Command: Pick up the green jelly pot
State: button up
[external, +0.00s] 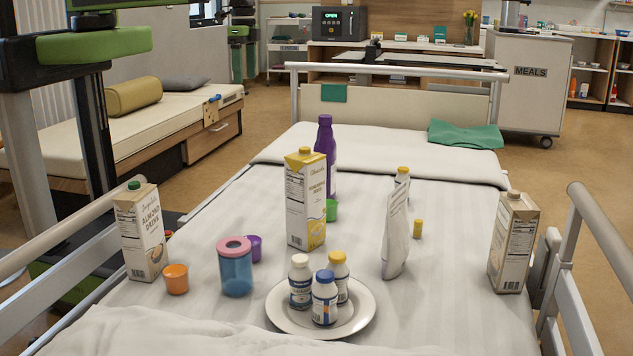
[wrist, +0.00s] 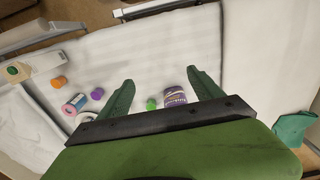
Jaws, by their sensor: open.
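The green jelly pot (external: 331,210) stands on the bed, partly hidden behind a tall yellow-and-white carton (external: 306,200) in the external view. In the wrist view the green pot (wrist: 151,104) shows as a small green shape between my fingers, just left of a purple bottle (wrist: 173,97). My gripper (wrist: 161,76) is open, its two green fingers wide apart with nothing held. It seems well above the bed. The fingers are not seen in the external view.
The purple bottle (external: 325,150) stands behind the carton. A purple pot (external: 253,248), an orange pot (external: 176,279), a pink-lidded jar (external: 236,270) and a plate (external: 351,325) with bottles are nearer. A white pouch (external: 395,238) stands right. Bed rails (external: 590,230) flank the bed.

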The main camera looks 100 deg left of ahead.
jog(key=w+d+f+n+b, duration=0.2)
jog(key=w+f+n+b, duration=0.2)
jog(key=w+n, duration=0.45)
jog(key=w+d+f+n+b, duration=0.3)
jog(key=w+n, duration=0.5)
jog(key=n, duration=0.1)
jog(key=w+d+f+n+b, duration=0.2)
jog(key=w+f+n+b, duration=0.2)
jog(key=w+n, duration=0.5)
jog(key=shift+m, duration=0.45)
jog(key=d+f+b, duration=0.1)
jog(key=f+b, duration=0.4)
jog(key=d+f+b, duration=0.1)
jog(key=f+b, duration=0.4)
jog(key=w+d+f+b, duration=0.1)
jog(key=f+b, duration=0.4)
jog(key=shift+w+d+f+b, duration=0.1)
jog(key=shift+d+f+b, duration=0.3)
jog(key=shift+r, duration=0.1)
